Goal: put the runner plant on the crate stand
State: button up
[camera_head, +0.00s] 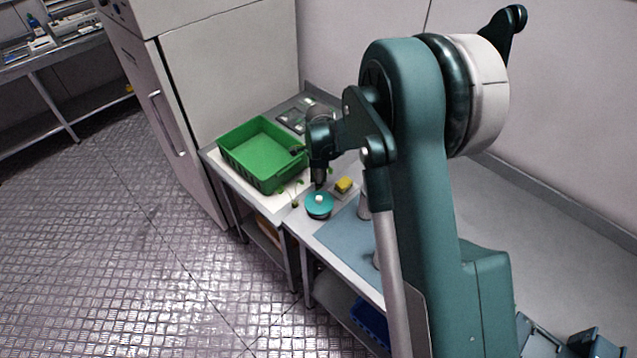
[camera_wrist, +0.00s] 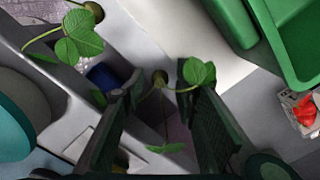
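In the head view, small sprigs (camera_head: 294,204) show beside my gripper (camera_head: 318,185), which points down over the benches. The green crate (camera_head: 227,151) stands on a white-topped bench (camera_head: 224,176), taken as the crate stand, left of my gripper.
A teal round object with a white knob (camera_head: 319,206) stands just below my gripper. A yellow block (camera_head: 344,184) is to its right. A blue mat (camera_head: 345,243) covers the nearer bench. A red-marked small box (camera_wrist: 303,110) lies near the crate in the wrist view.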

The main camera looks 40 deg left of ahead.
jog(key=shift+r, duration=0.15)
notch_tip(320, 180, up, 12)
jog(key=shift+p, duration=0.4)
dwell(0.8)
dwell(0.4)
